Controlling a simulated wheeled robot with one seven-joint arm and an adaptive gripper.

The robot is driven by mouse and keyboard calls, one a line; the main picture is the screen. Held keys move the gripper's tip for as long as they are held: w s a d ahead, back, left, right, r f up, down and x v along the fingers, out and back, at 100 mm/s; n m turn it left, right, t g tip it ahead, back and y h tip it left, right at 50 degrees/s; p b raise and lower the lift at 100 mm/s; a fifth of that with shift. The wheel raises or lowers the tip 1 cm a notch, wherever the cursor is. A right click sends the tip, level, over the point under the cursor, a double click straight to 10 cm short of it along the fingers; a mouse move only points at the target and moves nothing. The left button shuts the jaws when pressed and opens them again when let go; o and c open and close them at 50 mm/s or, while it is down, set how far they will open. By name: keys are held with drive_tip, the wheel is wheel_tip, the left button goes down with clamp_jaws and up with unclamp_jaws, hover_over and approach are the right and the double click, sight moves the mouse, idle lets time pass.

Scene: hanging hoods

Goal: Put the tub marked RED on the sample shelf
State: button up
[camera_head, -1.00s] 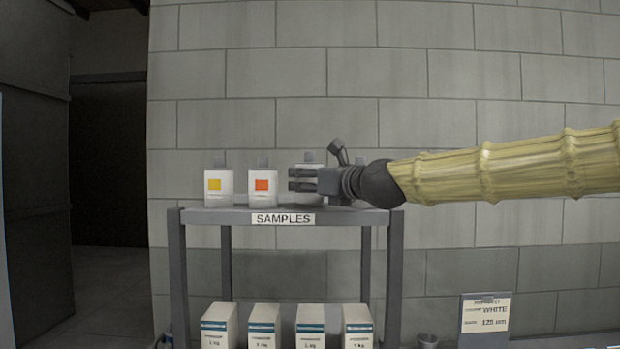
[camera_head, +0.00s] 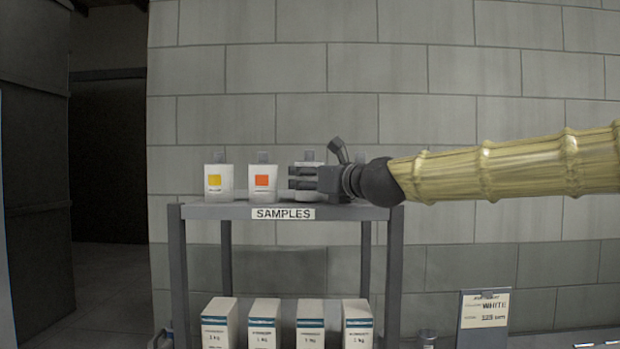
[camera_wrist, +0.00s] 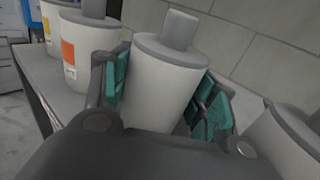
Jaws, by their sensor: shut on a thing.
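My gripper (camera_head: 303,178) is at the sample shelf (camera_head: 230,212), reaching in from the right. It is shut on a white tub with a grey cap (camera_wrist: 160,85), with teal finger pads on both sides of it. In the head view only parts of this held tub (camera_head: 308,160) show behind the fingers. Its label is hidden, so I cannot read its mark. Its base is at about shelf-top height; I cannot tell whether it touches. To its left stand a tub with an orange-red square (camera_head: 262,181) and a tub with a yellow square (camera_head: 217,183).
Another grey-capped tub (camera_wrist: 285,140) is close on the right in the wrist view. The shelf carries a SAMPLES sign (camera_head: 283,213). Several boxes (camera_head: 265,322) stand below. A block wall (camera_head: 400,70) is behind. A WHITE notice (camera_head: 484,309) stands lower right.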

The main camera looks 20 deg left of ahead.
drive_tip(key=shift+f, duration=0.1)
drive_tip(key=o, duration=0.9)
wheel_tip(320, 180, up, 10)
idle(0.3)
